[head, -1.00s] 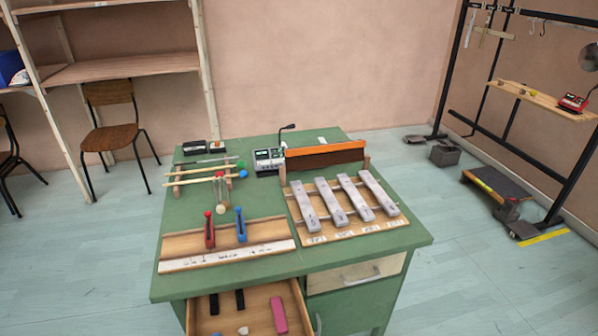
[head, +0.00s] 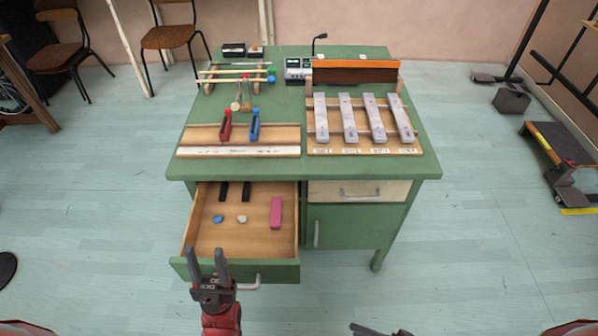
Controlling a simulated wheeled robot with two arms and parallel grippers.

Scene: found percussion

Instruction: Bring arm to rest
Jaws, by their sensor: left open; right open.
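My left gripper (head: 207,251) is open and empty. It points up in the picture, in front of the open drawer's front panel, and its fingertips overlap that panel. My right gripper (head: 380,331) shows only as a dark sliver at the bottom edge, right of the left one. It is open and most of it is cut off. The green desk (head: 430,165) stands ahead of both grippers.
The open drawer (head: 230,240) holds dark blocks, a pink block (head: 276,213) and small stones. On the desk are a board with red and blue clamps (head: 226,125), metal bars (head: 348,118) and mallets on a rack.

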